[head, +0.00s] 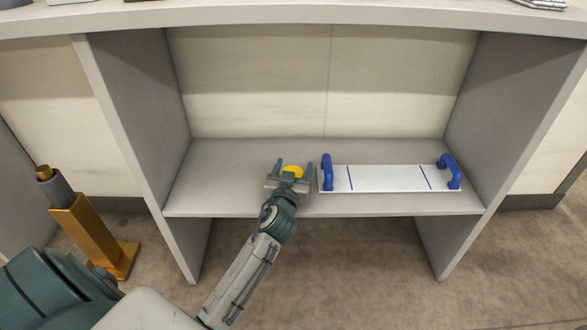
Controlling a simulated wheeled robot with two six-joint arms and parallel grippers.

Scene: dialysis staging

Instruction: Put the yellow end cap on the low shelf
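The yellow end cap (293,170) is at the low shelf (225,183), a little left of the shelf's middle. My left gripper (293,167) reaches in from the front, with one finger on each side of the cap. The fingers are spread about as wide as the cap. I cannot tell whether they touch it, or whether the cap rests on the shelf or is just above it. The gripper hides the cap's near lower part. My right gripper is not in view.
A white board with blue handles (390,178) lies on the shelf just right of the gripper. Upright grey side panels (135,105) bound the shelf, and a worktop (300,14) overhangs it. The shelf's left part is clear. An orange stand (92,232) is on the floor at left.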

